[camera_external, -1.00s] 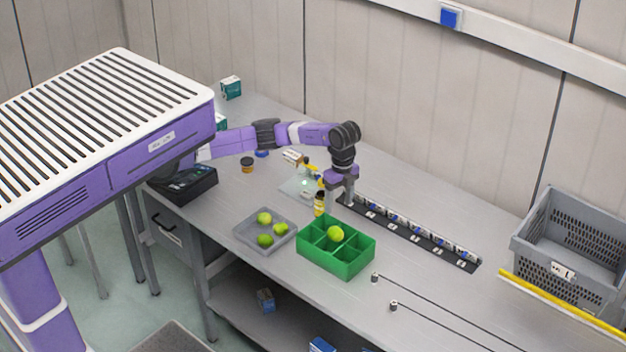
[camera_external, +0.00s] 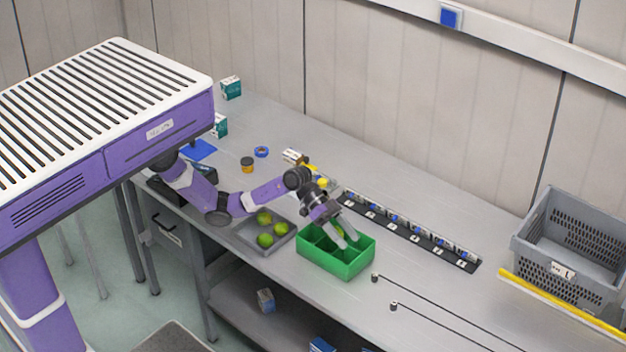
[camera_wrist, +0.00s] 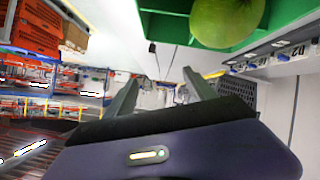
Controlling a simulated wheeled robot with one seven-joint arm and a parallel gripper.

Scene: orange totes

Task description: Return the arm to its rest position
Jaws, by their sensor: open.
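My gripper (camera_external: 347,234) is above the green divided box (camera_external: 350,267) on the bench, tilted, with its fingers pointing down and to the right. Its two fingers stand apart with nothing between them, as the wrist view (camera_wrist: 162,92) also shows. A green fruit (camera_wrist: 225,20) sits in the box and shows large at the top of the wrist view. In the external view the fingers partly hide that fruit. My arm is bent low, its elbow beside the grey tray.
The grey tray (camera_external: 252,243) with green fruits (camera_external: 265,239) stands left of the box. A black strip of small numbered packs (camera_external: 410,235) lies behind it. A grey crate (camera_external: 570,250) stands at the right. The bench right of the box holds two small posts with thin rods.

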